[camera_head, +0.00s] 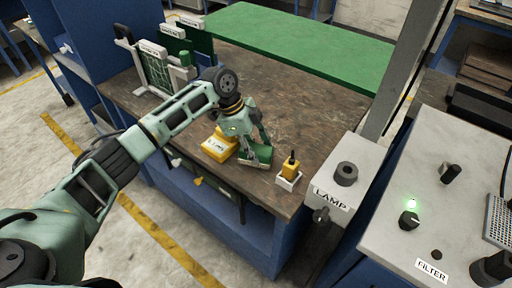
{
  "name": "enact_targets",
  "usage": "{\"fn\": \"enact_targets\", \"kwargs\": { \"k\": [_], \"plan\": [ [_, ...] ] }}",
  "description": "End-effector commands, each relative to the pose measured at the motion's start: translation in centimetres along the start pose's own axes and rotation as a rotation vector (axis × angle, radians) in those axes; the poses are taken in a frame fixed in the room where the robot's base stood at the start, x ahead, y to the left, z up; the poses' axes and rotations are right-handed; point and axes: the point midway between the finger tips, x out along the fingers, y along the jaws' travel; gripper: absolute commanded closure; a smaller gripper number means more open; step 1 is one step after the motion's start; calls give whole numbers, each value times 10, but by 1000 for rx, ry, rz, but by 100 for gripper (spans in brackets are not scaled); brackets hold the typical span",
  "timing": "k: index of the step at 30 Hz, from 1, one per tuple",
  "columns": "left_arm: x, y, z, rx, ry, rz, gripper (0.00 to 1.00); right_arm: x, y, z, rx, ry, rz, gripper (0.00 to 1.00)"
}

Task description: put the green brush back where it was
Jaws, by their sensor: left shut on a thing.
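My left gripper (256,155) reaches down over the brown workbench (310,105) near its front edge. It is shut on a green object at its fingertips, which looks like the green brush (249,163). The fingers hide much of it, and I cannot tell whether it touches the bench top. A yellow block with a white label (219,146) lies just left of the gripper. A small white holder (288,181) with a yellow, dark-tipped item (290,166) upright in it stands to the right. My right gripper is not in view.
Labelled upright panels (158,70) and a green-topped item (185,60) stand at the bench's back left. A green mat (300,38) lies behind. The LAMP box (345,175) and FILTER panel (420,215) are at the right. The bench middle is clear.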

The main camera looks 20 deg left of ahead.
Motion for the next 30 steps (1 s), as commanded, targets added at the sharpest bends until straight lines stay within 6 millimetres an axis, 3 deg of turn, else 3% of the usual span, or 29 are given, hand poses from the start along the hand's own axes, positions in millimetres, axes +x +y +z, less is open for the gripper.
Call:
{"fn": "enact_targets", "kwargs": {
  "k": [11, 12, 18, 30],
  "plan": [
    [6, 0, 2, 1, 0, -1, 82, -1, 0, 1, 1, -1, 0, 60],
    [6, 0, 2, 1, 0, -1, 59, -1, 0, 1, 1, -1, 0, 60],
    [6, 0, 2, 1, 0, 0, 43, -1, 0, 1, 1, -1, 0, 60],
    [-2, -1, 2, 0, 0, -3, 43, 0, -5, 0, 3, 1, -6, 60]
  ]
}}
